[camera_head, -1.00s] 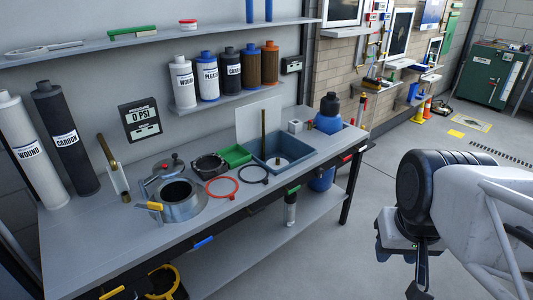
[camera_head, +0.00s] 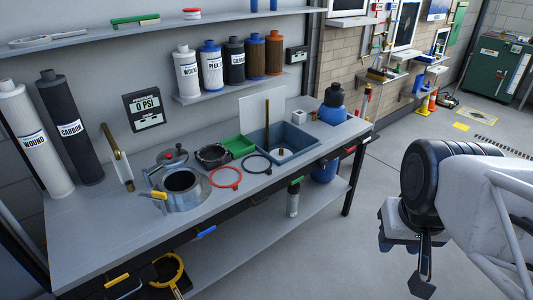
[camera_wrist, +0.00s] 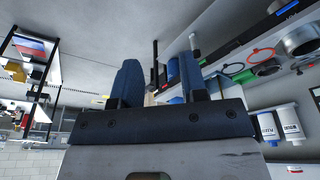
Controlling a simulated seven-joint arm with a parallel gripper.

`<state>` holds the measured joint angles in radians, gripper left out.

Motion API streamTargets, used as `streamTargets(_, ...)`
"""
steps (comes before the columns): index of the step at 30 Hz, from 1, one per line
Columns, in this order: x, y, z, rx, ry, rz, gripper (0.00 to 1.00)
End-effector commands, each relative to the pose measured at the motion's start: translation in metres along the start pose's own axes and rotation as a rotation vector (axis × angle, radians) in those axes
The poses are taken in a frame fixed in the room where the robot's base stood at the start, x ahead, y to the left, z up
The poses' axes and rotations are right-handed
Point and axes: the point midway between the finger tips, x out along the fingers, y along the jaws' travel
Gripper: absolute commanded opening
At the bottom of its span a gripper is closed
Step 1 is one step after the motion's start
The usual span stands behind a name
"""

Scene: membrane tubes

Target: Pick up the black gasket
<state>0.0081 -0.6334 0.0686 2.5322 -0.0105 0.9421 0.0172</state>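The black gasket (camera_head: 258,174) is a thin black ring lying flat on the grey workbench (camera_head: 110,232) in the head view. It lies between the red ring (camera_head: 224,187) and the blue-grey bin (camera_head: 299,153). My gripper (camera_head: 403,262) is at the right of the head view, out over the floor and well away from the bench and the gasket. In the wrist view, my gripper (camera_wrist: 160,82) has its two dark blue fingers spread apart with nothing between them.
A metal pot (camera_head: 182,190) stands left of the red ring. A green tray (camera_head: 238,147) and a black round part (camera_head: 212,156) lie behind the rings. An upright brown rod (camera_head: 274,136) rises at the bin. Floor between bench and arm is clear.

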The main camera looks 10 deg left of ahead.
Motion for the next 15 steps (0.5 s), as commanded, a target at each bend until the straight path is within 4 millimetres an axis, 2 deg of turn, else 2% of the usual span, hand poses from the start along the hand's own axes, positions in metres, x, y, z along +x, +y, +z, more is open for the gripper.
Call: streamTargets(15, -0.0005, -0.0009, -0.0057, 0.006, -0.002, -0.001, 0.40)
